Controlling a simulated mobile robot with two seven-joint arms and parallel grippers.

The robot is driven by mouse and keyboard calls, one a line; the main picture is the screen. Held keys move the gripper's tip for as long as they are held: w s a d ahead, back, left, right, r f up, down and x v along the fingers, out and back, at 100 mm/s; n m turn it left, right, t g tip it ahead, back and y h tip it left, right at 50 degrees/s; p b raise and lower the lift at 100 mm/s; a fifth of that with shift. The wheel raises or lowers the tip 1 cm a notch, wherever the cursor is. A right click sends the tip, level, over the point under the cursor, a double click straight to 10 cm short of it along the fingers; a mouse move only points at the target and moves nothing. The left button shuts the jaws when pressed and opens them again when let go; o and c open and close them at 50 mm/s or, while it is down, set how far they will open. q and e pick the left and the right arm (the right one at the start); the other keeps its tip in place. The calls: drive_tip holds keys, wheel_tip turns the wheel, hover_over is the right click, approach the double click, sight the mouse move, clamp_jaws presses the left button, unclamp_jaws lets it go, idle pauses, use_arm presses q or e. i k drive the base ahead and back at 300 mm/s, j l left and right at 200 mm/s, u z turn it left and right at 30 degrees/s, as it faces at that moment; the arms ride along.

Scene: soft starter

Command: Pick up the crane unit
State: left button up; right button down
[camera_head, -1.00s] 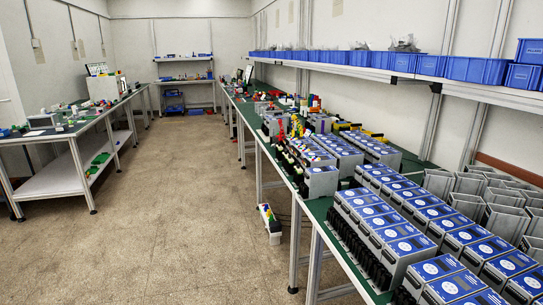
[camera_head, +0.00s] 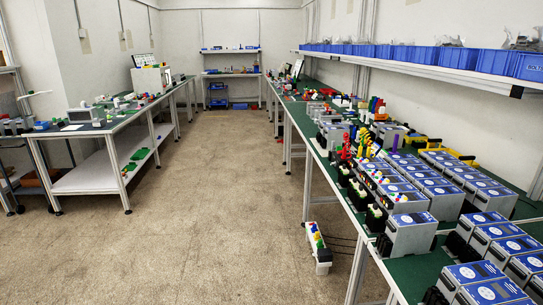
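I cannot tell for sure which object is the crane unit. A white box-shaped unit with green, yellow, red and blue parts (camera_head: 317,247) shows low beside the front legs of the right workbench, with dark cables running from it to the right. It seems to be below the bench top; whether it hangs or stands on the floor is unclear. Neither my left nor my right gripper is in view.
The right workbench (camera_head: 410,272) carries rows of grey boxes with blue tops (camera_head: 492,292) and coloured parts. A shelf of blue bins (camera_head: 460,57) runs above it. A left workbench (camera_head: 130,122) holds equipment. The floor (camera_head: 190,225) between them is clear.

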sight(334, 133)
drive_tip(key=i, duration=1.4)
drive_tip(key=i+j+z, duration=0.1)
drive_tip(key=i+z, duration=0.35)
drive_tip(key=i+j+z, duration=0.7)
drive_tip(key=z, duration=0.2)
drive_tip(key=i+j+z, duration=0.6)
drive_tip(key=j+z, duration=0.15)
drive_tip(key=j, duration=0.3)
drive_tip(key=i+j+z, duration=0.2)
drive_tip(key=j, duration=0.15)
